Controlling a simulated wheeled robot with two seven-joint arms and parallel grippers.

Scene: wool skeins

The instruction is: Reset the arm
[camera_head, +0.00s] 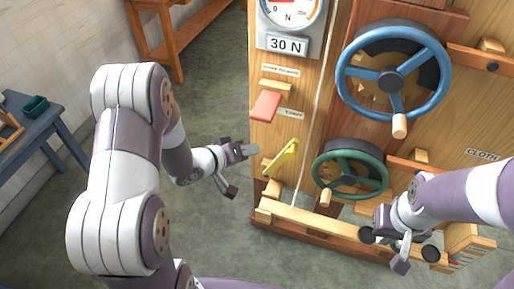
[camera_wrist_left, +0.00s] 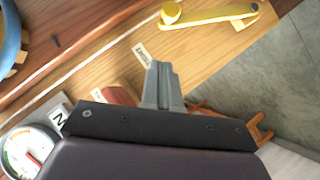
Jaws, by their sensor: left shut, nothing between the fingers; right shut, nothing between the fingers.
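My left gripper (camera_head: 252,150) is at the left edge of the wooden panel, just left of the yellow lever and below the red paddle. Its fingers are shut and empty; they also show closed together in the left wrist view (camera_wrist_left: 161,84). My right gripper (camera_head: 402,264) is low on the right, in front of the panel's base and below the green handwheel. It is shut and holds nothing. My left arm (camera_head: 125,160) is bent and comes in from the left; my right arm (camera_head: 460,192) comes in from the right edge.
The wooden panel (camera_head: 340,40) carries a dial gauge (camera_head: 290,10), a red paddle (camera_head: 265,106), a yellow lever (camera_head: 280,158), a blue handwheel (camera_head: 394,80) and a green handwheel (camera_head: 350,172). A blue-grey table (camera_head: 45,125) stands at left. Grey floor between is clear.

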